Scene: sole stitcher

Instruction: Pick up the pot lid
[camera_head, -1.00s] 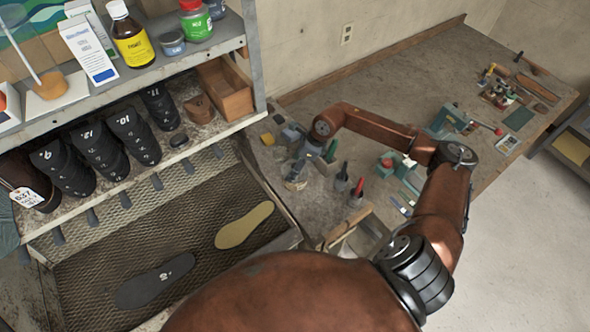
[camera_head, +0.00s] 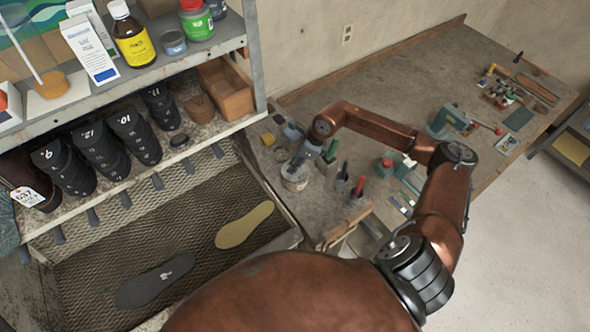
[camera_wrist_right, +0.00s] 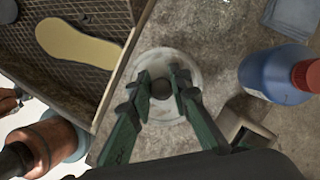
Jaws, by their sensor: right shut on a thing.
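The pot lid (camera_wrist_right: 158,59) is a pale round disc with a dark knob (camera_wrist_right: 161,89) at its middle, seen from above in the right wrist view. My right gripper (camera_wrist_right: 162,82) has its two green fingers on either side of the knob, shut on it. In the head view the right gripper (camera_head: 304,158) reaches down over the small pale pot (camera_head: 295,180) at the bench's near left. The gripper partly covers the lid there. I cannot tell whether the lid is clear of the pot. My left gripper is not in view.
A blue bottle with a red cap (camera_wrist_right: 305,74) stands close right of the lid in the wrist view. The mesh tray (camera_head: 205,190) with soles lies left of the pot. Several tools and small bottles (camera_head: 358,186) stand to its right. The far bench middle is clear.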

